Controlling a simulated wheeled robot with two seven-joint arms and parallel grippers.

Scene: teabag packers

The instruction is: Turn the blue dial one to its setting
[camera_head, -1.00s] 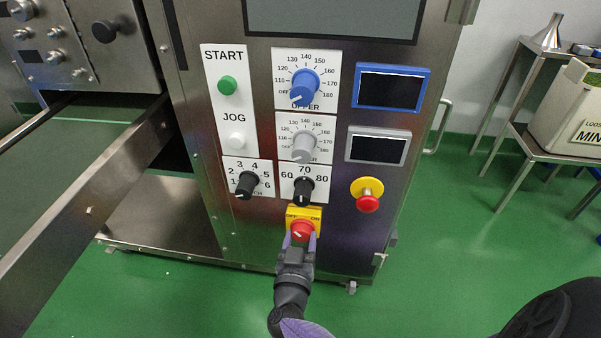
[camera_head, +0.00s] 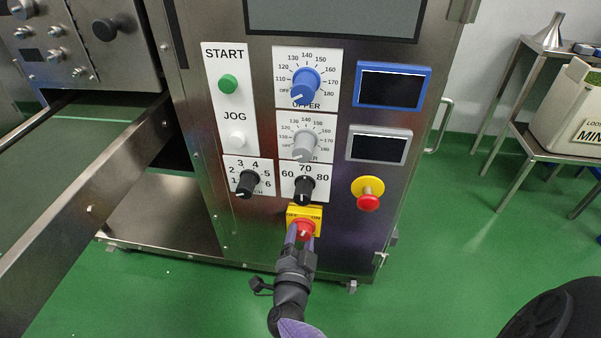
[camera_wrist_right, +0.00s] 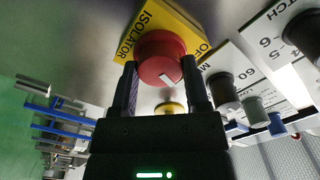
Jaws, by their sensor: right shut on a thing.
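The blue dial (camera_head: 306,84) sits on the white UPPER plate at the top of the panel. Its pointer end is toward the lower left, near OFF. A blue knob (camera_wrist_right: 277,124) also shows small at the right in the right wrist view. My right gripper (camera_head: 301,240) is well below the blue dial, shut on the red isolator knob (camera_wrist_right: 160,52), with one finger on each side. The red knob's white mark points away from the yellow ISOLATOR plate's top corner in the wrist view. My left gripper is not in view.
Below the blue dial are a grey dial (camera_head: 305,146) and a black selector (camera_head: 304,189). A second black selector (camera_head: 247,184), a green START button (camera_head: 228,84) and a white JOG button (camera_head: 237,140) are left. A red emergency button (camera_head: 368,201) sticks out at right.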

